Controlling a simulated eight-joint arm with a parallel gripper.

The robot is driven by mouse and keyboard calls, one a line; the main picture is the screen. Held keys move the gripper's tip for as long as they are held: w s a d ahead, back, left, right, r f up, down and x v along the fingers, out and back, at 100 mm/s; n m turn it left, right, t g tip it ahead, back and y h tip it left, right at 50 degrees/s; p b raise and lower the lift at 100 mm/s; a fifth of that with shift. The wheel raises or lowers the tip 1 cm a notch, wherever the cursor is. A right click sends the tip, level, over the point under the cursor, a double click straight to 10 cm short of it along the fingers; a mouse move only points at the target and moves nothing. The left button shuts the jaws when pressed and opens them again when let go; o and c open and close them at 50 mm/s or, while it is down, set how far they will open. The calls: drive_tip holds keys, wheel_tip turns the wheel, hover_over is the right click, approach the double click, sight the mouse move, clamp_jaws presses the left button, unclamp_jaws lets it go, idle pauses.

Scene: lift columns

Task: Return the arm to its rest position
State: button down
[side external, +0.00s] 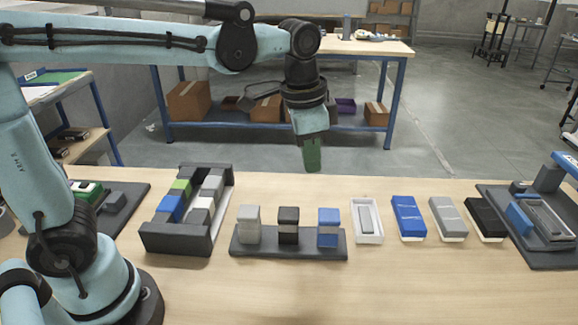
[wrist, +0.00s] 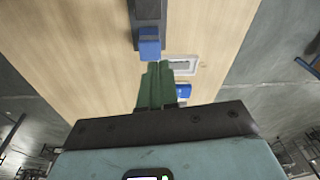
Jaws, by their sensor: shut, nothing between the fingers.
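My gripper (side external: 312,168) has green fingers pointing down. It hangs in the air above the back part of the table, behind the stand of columns. In the wrist view the green fingers (wrist: 156,105) are together with nothing between them. The dark stand (side external: 270,247) carries a grey column (side external: 249,225), a black column (side external: 288,225) and a blue column (side external: 328,228). In the wrist view the blue column (wrist: 149,47) shows just past the fingertips, apart from them as far as I can tell.
A dark rack (side external: 165,238) of coloured blocks stands left of the stand. To the right are a white tray (side external: 367,236), a blue box (side external: 408,216), a grey box (side external: 447,217), a black box (side external: 486,217) and a dark fixture (side external: 535,250). The table front is clear.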

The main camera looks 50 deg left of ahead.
drive_tip(key=s+a+f+n+t, duration=0.1)
drive_tip(key=s+a+n, duration=0.1)
drive_tip(key=s+a+f+n+t, duration=0.2)
drive_tip(key=s+a, duration=0.1)
drive_tip(key=s+a+f+n+t, duration=0.1)
drive_tip(key=s+a+n+t, duration=0.1)
drive_tip(key=a, duration=0.1)
drive_tip(key=shift+s+f+n, duration=0.2)
drive_tip(key=shift+s+n, duration=0.1)
drive_tip(key=shift+s, duration=0.1)
idle(0.4)
